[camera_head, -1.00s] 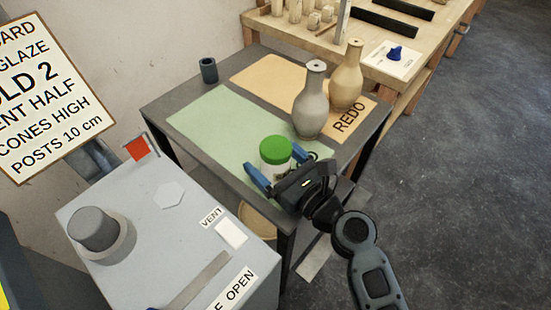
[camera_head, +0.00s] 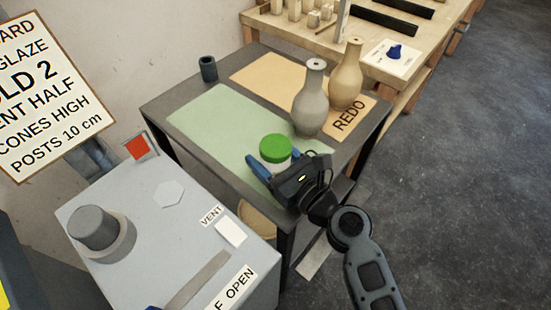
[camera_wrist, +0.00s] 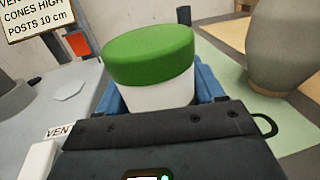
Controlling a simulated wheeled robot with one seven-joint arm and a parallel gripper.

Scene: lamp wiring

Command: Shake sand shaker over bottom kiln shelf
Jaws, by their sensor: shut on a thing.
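The sand shaker (camera_head: 275,149) has a green lid and a pale body. My gripper (camera_head: 268,168) is shut on it, with the blue fingers on either side of its body. In the wrist view the shaker (camera_wrist: 150,62) fills the upper middle and looks close to upright. In the head view it is over the green mat on the dark table; I cannot tell for sure whether its base touches the mat. The fingers and palm hide its lower part. No kiln shelf can be made out in these views.
The grey kiln-like box (camera_head: 165,235) with a round knob and vent label stands at the left front. Two vases, grey (camera_head: 311,100) and tan (camera_head: 345,75), stand close behind the shaker. A dark cup (camera_head: 208,69) is at the table's back. The mat's left part is bare.

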